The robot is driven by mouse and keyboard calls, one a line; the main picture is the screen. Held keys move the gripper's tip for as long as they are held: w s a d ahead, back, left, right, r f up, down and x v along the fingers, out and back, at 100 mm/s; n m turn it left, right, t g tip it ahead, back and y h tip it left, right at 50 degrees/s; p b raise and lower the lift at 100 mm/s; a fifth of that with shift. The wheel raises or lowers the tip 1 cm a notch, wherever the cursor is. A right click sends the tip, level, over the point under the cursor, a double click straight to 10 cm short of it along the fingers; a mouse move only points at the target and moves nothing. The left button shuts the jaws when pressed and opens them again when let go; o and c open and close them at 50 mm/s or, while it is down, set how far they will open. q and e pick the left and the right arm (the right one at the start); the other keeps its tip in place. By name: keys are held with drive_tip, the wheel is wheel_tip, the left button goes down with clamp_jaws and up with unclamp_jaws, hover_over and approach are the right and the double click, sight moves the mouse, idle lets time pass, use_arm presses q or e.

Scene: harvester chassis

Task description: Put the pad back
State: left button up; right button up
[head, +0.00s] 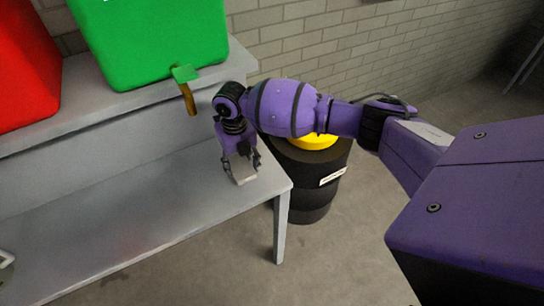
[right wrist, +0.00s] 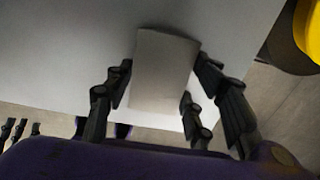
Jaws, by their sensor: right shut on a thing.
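The pad is a small pale grey block (head: 244,177), held at the right end of the grey bench. It also fills the middle of the right wrist view (right wrist: 163,70). My right gripper (head: 241,168) points down over the bench with its fingers on either side of the pad, shut on it. In the right wrist view the dark fingers (right wrist: 160,85) flank the pad's two sides. Whether the pad touches the bench top or hangs just above it, I cannot tell.
The grey bench (head: 130,225) has a wide clear top and a raised back shelf. A green container (head: 150,40) with a tap (head: 187,85) and a red container (head: 25,70) stand on the shelf. A black barrel with a yellow top (head: 312,141) stands right of the bench.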

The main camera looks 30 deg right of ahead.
drive_tip(key=shift+w, duration=0.3)
drive_tip(key=shift+f, duration=0.15)
drive_tip(key=o, duration=1)
use_arm(q)
drive_tip(key=shift+s+a+f, duration=0.2)
drive_tip(key=shift+s, duration=0.35)
drive_tip(key=shift+w, duration=0.1)
